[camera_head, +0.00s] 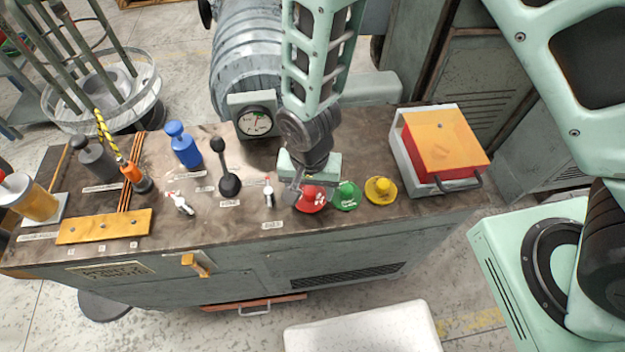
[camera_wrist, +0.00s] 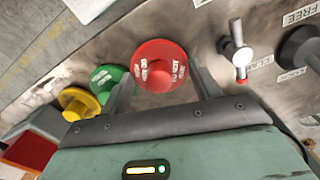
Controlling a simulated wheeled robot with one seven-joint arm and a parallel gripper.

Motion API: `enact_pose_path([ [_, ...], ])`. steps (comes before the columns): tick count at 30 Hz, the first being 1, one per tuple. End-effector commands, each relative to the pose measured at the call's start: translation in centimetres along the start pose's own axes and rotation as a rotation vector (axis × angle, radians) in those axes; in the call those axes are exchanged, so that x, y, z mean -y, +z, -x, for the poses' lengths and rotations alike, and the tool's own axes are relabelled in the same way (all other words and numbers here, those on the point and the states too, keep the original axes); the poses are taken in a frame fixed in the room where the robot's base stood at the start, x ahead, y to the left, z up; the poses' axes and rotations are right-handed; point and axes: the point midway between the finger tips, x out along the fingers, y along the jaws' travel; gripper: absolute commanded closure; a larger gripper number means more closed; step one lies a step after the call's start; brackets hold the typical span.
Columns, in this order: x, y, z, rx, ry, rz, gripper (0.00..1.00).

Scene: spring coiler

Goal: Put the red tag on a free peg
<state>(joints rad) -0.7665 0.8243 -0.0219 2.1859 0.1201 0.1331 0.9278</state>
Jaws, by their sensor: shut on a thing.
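The red tag (camera_head: 311,201) is a round disc with white lettering near the front edge of the bench. It also shows in the wrist view (camera_wrist: 160,66), between my two fingers. My gripper (camera_head: 305,189) points down at the bench and is shut on the red tag. I cannot tell whether the tag touches the bench. A green tag (camera_head: 347,196) and a yellow tag (camera_head: 381,190) sit in a row to its right. A yellow strip (camera_head: 90,231) at the front left carries several small grey points that may be pegs; none has a tag on it.
A small lever (camera_head: 268,196) and a black-knobbed lever (camera_head: 229,182) stand left of my gripper. A blue-capped part (camera_head: 183,146) and an orange-handled tool (camera_head: 133,176) are further left. A red box with a yellow top (camera_head: 445,145) stands at the right. A gauge (camera_head: 256,122) is behind.

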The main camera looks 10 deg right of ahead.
Motion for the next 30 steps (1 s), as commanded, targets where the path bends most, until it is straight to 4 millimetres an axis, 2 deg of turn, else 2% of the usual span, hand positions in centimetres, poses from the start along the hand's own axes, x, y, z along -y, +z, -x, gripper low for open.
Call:
enact_pose_path([
  [6,0.0,0.0,0.0,0.0,0.0,0.0,0.6],
  [7,0.0,0.0,0.0,0.0,-0.001,0.0,0.32],
  [9,0.0,0.0,0.1,0.0,-0.001,0.0,0.12],
  [20,0.0,0.0,0.3,-0.001,-0.001,0.0,0.12],
  [26,0.2,-0.1,2.8,-0.003,-0.006,0.0,0.12],
  [30,0.1,-0.1,5.8,-0.004,-0.006,0.0,0.12],
])
